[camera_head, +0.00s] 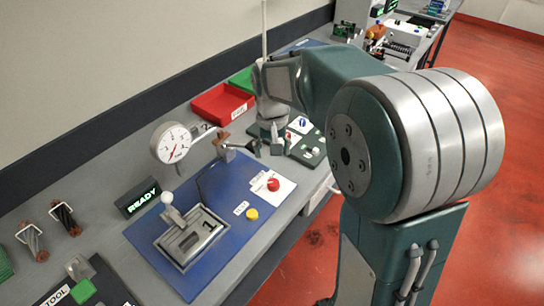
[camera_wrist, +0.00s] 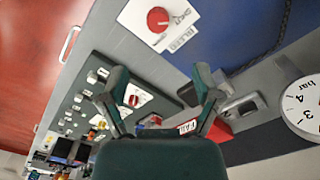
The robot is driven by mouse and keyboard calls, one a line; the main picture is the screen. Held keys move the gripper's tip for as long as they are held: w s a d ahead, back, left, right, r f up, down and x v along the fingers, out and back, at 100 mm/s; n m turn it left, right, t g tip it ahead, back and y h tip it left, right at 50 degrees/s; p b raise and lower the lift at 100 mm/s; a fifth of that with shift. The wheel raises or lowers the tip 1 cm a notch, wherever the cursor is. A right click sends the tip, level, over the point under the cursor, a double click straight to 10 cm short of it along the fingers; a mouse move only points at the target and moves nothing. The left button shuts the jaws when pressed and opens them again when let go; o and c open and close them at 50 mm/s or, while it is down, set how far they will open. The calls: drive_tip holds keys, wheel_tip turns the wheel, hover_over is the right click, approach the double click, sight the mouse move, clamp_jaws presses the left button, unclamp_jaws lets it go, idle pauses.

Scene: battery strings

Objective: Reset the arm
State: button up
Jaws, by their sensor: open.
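My arm, green and silver, fills the right of the head view and reaches over the bench, its wrist bent downward near the bench's back. My gripper (camera_wrist: 162,85) shows in the wrist view with its two dark green fingers spread apart. Nothing is between the fingertips. Below the fingers, the wrist view shows a dark green panel (camera_wrist: 92,72) with small labels and a red knob. In the head view my gripper is small and partly hidden by the wrist, so its fingers are hard to make out there.
A blue mat (camera_head: 190,258) carries a lever unit (camera_head: 190,236) marked 1, a yellow button (camera_head: 251,213) and a red button (camera_head: 273,184). A dial gauge (camera_head: 172,143) and a READY display (camera_head: 138,198) stand behind. A red tray (camera_head: 222,104) is farther back. Red floor (camera_head: 500,240) is clear at right.

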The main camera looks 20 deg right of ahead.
idle(0.3)
drive_tip(key=s+r+t, duration=0.2)
drive_tip(key=s+r, duration=0.1)
drive_tip(key=s, duration=0.7)
drive_tip(key=s+r+n+t, duration=0.1)
drive_tip(key=s+r+t, duration=0.2)
drive_tip(key=s, duration=0.8)
drive_tip(key=shift+r+n+t, duration=0.3)
drive_tip(key=shift+r, duration=0.25)
